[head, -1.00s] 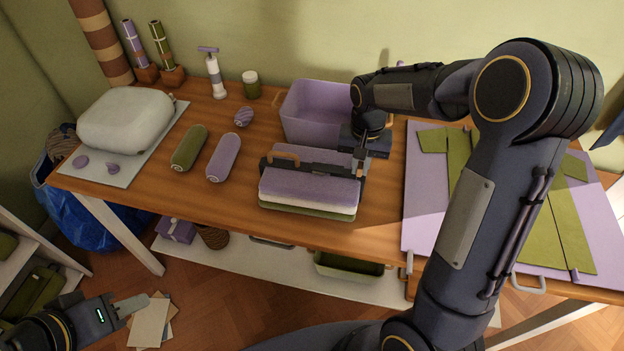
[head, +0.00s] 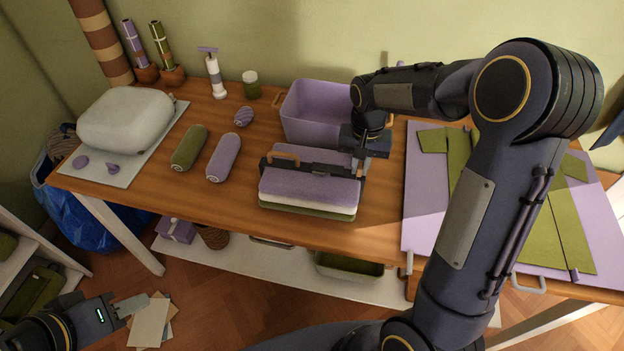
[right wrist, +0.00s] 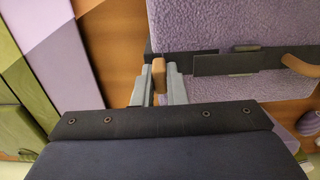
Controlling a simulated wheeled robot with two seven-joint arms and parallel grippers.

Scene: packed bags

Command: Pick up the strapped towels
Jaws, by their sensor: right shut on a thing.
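The strapped towels (head: 308,190) are a folded stack of lilac, white and green layers on the front middle of the table. A dark strap (head: 315,168) crosses them, with a tan handle (head: 283,157) showing at its left. In the right wrist view the lilac towel (right wrist: 205,25) and dark strap (right wrist: 235,62) show close up. My right gripper (head: 361,162) is at the stack's right end, its fingers (right wrist: 158,85) shut on a tan strap handle (right wrist: 158,70). My left gripper (head: 134,305) is low at the lower left, away from the table; its finger gap is unclear.
A lilac bin (head: 318,115) stands just behind the towels. Green (head: 188,148) and lilac (head: 223,157) rolls lie to their left, with a grey pouch (head: 125,120) beyond. Bare wood (head: 225,205) is left of the stack.

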